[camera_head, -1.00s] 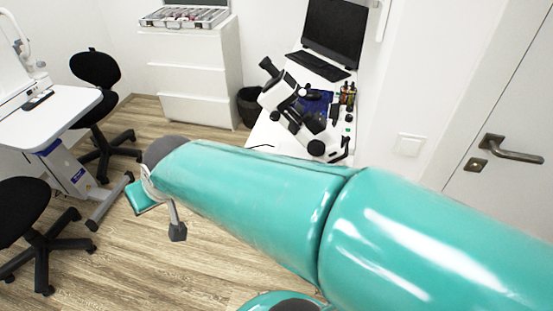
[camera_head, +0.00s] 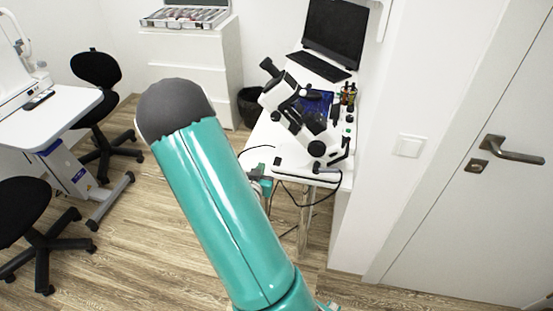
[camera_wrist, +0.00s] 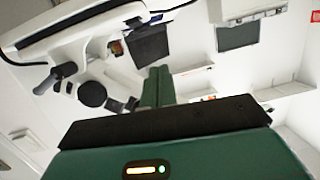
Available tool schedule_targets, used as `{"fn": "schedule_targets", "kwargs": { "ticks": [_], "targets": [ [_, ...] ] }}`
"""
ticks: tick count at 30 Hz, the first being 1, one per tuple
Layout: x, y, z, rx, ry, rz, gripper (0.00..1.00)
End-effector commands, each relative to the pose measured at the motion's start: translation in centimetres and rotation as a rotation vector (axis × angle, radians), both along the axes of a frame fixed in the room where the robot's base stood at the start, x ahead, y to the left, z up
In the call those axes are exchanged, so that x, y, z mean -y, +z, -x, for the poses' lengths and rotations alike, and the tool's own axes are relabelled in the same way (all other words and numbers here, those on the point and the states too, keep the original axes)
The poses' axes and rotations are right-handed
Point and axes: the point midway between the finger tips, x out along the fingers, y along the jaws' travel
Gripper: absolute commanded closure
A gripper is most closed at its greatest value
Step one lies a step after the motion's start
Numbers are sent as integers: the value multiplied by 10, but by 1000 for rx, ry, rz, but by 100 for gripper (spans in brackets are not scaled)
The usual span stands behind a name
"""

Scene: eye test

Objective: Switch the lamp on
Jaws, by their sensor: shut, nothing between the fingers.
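A white and black instrument with eyepieces (camera_head: 290,105), which looks like a slit lamp, stands on a white table (camera_head: 262,135). I see no glow on it, and I cannot tell whether it is the task's lamp. A white wall switch (camera_head: 408,145) is right of the table, beside the door. My gripper (camera_wrist: 157,72) shows in the wrist view as two green fingers, closed together and empty. The instrument (camera_wrist: 85,75) is to their left in that view, apart from them. In the head view my arm hides much of my gripper; a teal part shows at the table's front edge.
A door with a handle (camera_head: 512,150) is at right. Black chairs (camera_head: 95,75) and a white instrument table (camera_head: 60,115) are at left. Floor is clear between.

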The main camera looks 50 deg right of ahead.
Motion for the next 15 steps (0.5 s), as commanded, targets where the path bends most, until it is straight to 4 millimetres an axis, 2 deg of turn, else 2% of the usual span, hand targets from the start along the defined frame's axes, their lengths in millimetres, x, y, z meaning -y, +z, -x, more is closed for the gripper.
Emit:
{"fn": "schedule_targets", "kwargs": {
  "ticks": [1,5,15],
  "targets": [
    [7,-5,10,-9,-19,43,100],
    [16,-6,23,-10,-42,114,100],
    [17,-5,25,-7,-47,128,100]
  ]
}}
